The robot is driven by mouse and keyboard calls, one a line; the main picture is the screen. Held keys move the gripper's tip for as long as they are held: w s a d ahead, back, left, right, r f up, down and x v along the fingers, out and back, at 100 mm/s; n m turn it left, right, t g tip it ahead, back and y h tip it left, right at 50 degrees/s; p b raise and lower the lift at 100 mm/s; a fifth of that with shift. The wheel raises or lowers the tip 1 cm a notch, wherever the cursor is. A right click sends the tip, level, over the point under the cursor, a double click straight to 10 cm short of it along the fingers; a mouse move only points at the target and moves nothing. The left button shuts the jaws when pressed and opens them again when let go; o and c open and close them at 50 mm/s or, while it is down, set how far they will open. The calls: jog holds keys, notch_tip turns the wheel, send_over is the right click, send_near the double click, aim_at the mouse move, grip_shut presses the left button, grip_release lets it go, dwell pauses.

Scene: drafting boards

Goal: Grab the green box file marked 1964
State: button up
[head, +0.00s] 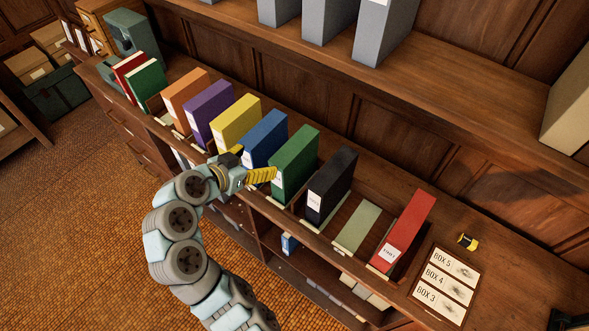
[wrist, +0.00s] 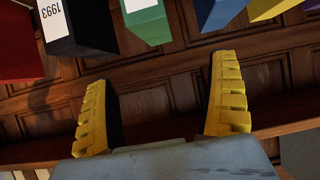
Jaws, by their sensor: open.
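A green box file (head: 295,163) stands upright in the row, between a blue and a black file. Its white label is partly behind a yellow finger, and I cannot read its year. A second green file (head: 147,84) stands at the far left beside a red one; its marking is unreadable too. My gripper (head: 250,165) is open and empty, in front of the blue and middle green files. In the wrist view the gripper (wrist: 162,75) has its fingers spread wide, with the green file (wrist: 147,22) between and beyond them, near the top edge.
The black file (head: 331,186) reads 1993 in the wrist view (wrist: 85,25). The blue file (head: 265,138) is close on the other side. A red file (head: 406,232) stands further right. Grey files (head: 385,30) occupy the upper shelf. A card of box labels (head: 445,284) lies at the right.

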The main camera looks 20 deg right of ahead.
jog(key=p, duration=0.3)
send_near(293, 148)
jog(key=x, duration=0.5)
jog(key=shift+w, duration=0.55)
jog(key=shift+w+d+f, duration=0.15)
jog(key=shift+d+f, duration=0.15)
jog(key=shift+w+d+f+p, duration=0.1)
jog(key=shift+d+f+p, duration=0.35)
jog(key=shift+d, duration=0.25)
jog(key=shift+w+d+f+p, duration=0.15)
jog(key=shift+d+f+p, duration=0.2)
jog(key=shift+d, duration=0.3)
jog(key=shift+w+d+f, duration=0.3)
jog(key=shift+w+d, duration=0.15)
jog(key=shift+d, duration=0.05)
jog(key=shift+d+f, duration=0.25)
jog(key=c, duration=1.3)
jog(key=shift+c, duration=0.2)
